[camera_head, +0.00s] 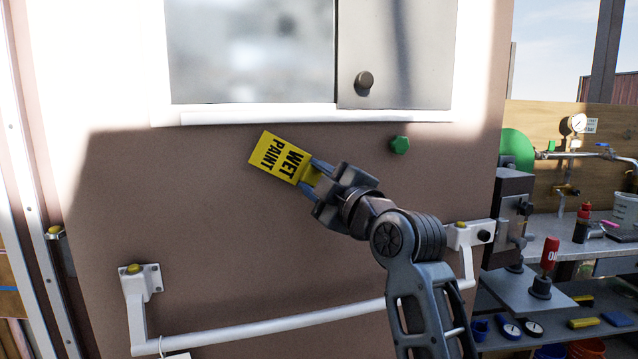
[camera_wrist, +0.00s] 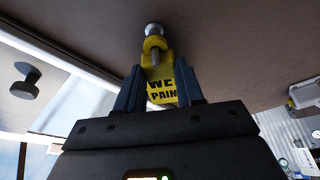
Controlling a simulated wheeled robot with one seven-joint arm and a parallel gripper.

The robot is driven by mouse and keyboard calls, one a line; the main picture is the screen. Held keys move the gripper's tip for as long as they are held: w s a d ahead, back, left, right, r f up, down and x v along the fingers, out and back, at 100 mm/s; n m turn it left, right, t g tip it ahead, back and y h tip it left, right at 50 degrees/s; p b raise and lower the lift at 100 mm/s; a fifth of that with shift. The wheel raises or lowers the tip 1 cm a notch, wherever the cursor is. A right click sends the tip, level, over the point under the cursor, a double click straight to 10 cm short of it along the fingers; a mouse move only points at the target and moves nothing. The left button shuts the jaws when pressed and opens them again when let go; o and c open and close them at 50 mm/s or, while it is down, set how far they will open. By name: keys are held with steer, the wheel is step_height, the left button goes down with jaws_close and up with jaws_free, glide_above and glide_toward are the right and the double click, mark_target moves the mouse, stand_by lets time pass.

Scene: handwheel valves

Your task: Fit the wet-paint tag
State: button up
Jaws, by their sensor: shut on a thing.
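The yellow wet-paint tag (camera_head: 277,157) is in my gripper (camera_head: 312,178), tilted in front of the brownish panel, its black lettering turned on its side. In the wrist view the tag (camera_wrist: 163,93) shows between the two fingers (camera_wrist: 158,88), with a yellow loop-like part beyond them. A round silver head (camera_wrist: 153,30) with a short grey shaft shows at that loop. I cannot tell whether the shaft passes through the loop or only lies in line with it. The gripper is shut on the tag and hides its held end in the head view.
A green knob (camera_head: 400,146) sits on the panel right of my gripper. Above is a window with a grey shutter and dark knob (camera_head: 364,80). A white bar (camera_head: 270,328) crosses below. A cluttered bench (camera_head: 560,228) stands at the right.

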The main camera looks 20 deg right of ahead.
steer(key=o, duration=1.1)
steer(key=shift+w, duration=0.15)
steer(key=b+v, duration=0.1)
steer(key=v, duration=0.6)
steer(key=shift+s, duration=0.4)
steer(key=shift+d+f, duration=0.1)
steer(key=s+f+m+g+h, duration=0.15)
steer(key=s+f+m, duration=0.25)
steer(key=s+f, duration=0.65)
steer(key=s+f+m+g+h, duration=0.15)
steer(key=s+f+m, duration=0.25)
steer(key=s+f, duration=0.65)
steer(key=s+f+m, duration=0.3)
steer(key=s, duration=1)
steer(key=s+f+m+g, duration=0.1)
steer(key=s+f+m, duration=0.2)
steer(key=s, duration=0.9)
steer(key=shift+s+g+h, duration=0.3)
steer(key=shift+s+h, duration=0.1)
